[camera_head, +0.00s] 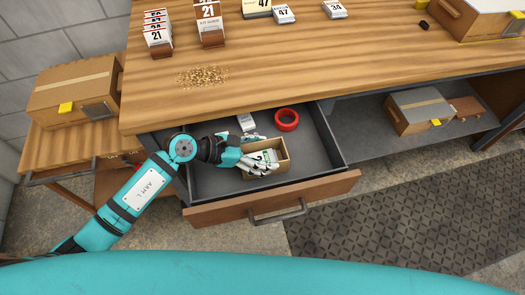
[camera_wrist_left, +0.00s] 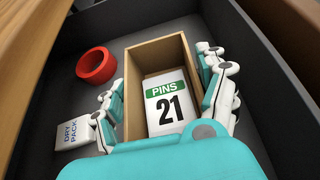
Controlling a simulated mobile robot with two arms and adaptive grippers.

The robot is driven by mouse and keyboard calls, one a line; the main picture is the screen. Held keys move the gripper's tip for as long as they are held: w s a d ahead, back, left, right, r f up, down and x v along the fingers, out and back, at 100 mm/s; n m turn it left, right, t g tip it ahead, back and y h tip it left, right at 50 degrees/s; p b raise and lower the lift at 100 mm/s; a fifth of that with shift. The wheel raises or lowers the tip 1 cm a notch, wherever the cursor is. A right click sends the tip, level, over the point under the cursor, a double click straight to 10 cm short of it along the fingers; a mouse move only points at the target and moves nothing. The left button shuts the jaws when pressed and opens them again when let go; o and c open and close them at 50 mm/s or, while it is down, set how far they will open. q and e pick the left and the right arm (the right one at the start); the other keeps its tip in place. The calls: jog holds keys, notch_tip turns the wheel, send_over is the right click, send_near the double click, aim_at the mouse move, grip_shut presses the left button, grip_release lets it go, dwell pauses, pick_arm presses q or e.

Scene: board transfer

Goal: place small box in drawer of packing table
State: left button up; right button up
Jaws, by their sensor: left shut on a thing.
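The small box (camera_head: 284,149) is an open tan box inside the pulled-out drawer (camera_head: 274,211) of the packing table (camera_head: 270,78). In the left wrist view the small box (camera_wrist_left: 160,52) holds a white card (camera_wrist_left: 167,102) with a green band marked PINS 21. My left gripper (camera_head: 262,162) is down in the drawer, shut on the small box, with one finger on each side wall. It also shows in the left wrist view (camera_wrist_left: 165,98). I cannot tell whether the box touches the drawer floor. My right gripper is not in view.
A red tape roll (camera_head: 286,119) and a white dry pack (camera_head: 246,122) lie in the drawer beside the box. The drawer's right part is bare. Number cards (camera_head: 157,30) and a pile of small bits (camera_head: 203,76) are on the tabletop. A lidded box (camera_head: 419,109) stands on the lower shelf.

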pick_arm(q)
jog(key=o, duration=0.7)
jog(key=shift+f, duration=0.1)
jog(key=o, duration=0.5)
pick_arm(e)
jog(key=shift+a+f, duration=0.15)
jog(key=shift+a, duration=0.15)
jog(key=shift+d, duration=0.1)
